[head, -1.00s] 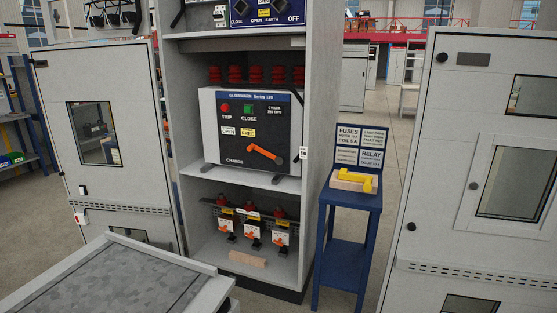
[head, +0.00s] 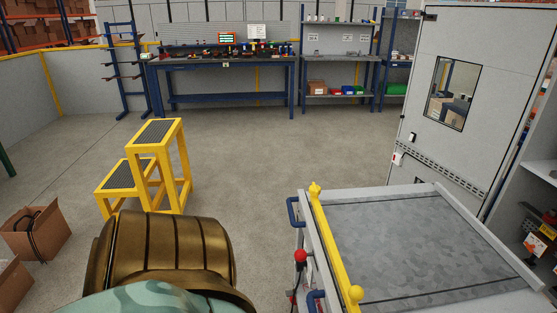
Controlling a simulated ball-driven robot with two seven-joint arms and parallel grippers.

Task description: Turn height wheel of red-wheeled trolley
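The trolley (head: 420,245) stands at the lower right in the head view, with a flat grey top and a yellow bar (head: 334,245) along its left edge. Blue handles (head: 295,211) stick out from its left side. A red knob (head: 301,256) shows on that side, below the yellow bar. I cannot tell whether this knob belongs to the height wheel; the side below it is mostly hidden. Neither of my grippers is in view.
A yellow step stool (head: 160,165) stands left of the trolley, with open floor (head: 250,150) between. Cardboard boxes (head: 36,235) lie at the lower left. A blue workbench (head: 225,75) and shelves (head: 340,60) line the back.

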